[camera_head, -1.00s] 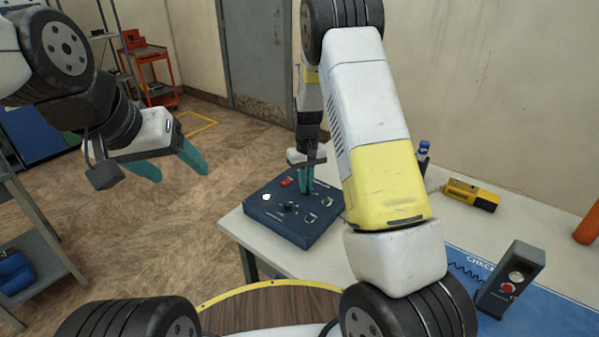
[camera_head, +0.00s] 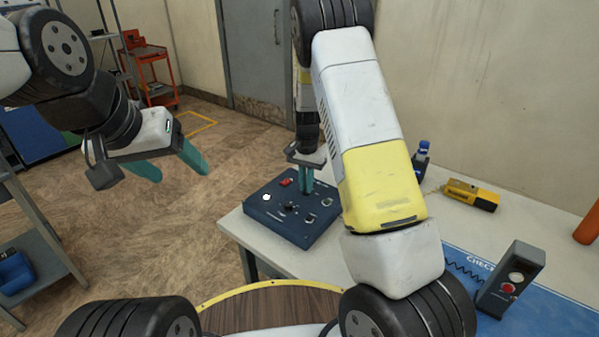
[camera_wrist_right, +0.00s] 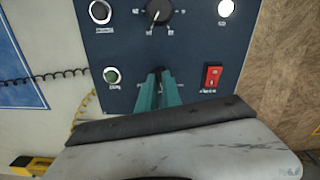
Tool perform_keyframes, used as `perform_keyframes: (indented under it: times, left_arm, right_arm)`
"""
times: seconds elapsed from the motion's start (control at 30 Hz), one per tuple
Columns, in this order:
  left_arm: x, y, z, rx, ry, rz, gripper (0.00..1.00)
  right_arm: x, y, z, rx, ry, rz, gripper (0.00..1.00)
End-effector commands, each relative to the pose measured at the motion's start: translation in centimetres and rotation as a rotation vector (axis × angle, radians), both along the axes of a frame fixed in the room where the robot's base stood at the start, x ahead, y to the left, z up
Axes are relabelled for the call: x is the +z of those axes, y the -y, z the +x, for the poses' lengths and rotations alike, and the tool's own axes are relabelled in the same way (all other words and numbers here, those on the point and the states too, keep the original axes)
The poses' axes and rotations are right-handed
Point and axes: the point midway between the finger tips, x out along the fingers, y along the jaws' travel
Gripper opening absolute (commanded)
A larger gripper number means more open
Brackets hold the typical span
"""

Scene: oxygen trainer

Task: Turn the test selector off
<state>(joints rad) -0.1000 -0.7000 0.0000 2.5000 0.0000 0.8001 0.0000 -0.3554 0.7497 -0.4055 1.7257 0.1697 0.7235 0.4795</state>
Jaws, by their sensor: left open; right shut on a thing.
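My left gripper (camera_head: 172,167) is open and empty, left of the panel.
On the table are a blue-capped bottle (camera_head: 422,158), a yellow and black device (camera_head: 470,195), and a grey box with a red button (camera_head: 510,280) near a blue mat (camera_head: 555,303). A shelf (camera_head: 40,235) stands at left. Open floor lies between.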

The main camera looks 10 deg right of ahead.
Motion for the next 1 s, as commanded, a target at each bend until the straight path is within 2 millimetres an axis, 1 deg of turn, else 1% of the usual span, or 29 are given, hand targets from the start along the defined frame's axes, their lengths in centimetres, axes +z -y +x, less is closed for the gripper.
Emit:
perform_keyframes:
  times: [0.2,0.4,0.6,0.97,1.0]
  left_arm:
    - [0.00,0.00,0.00,0.000,0.000,0.000,0.67]
    - [0.00,0.00,0.00,0.000,0.000,0.000,0.67]
    - [0.00,0.00,0.00,0.000,0.000,0.000,0.67]
    - [0.00,0.00,0.00,0.000,0.000,0.000,0.67]
    - [0.00,0.00,0.00,0.000,0.000,0.000,0.67]
  right_arm:
    - [-0.02,-0.01,-0.06,-0.129,-0.002,0.000,0.00]
    - [-0.02,-0.03,-0.06,-0.200,-0.002,0.000,0.00]
    - [-0.02,-0.06,-0.07,-0.229,-0.002,0.001,0.00]
    - [-0.02,-0.08,-0.07,-0.231,-0.002,0.001,0.00]
    - [-0.02,-0.08,-0.07,-0.231,-0.002,0.001,0.11]
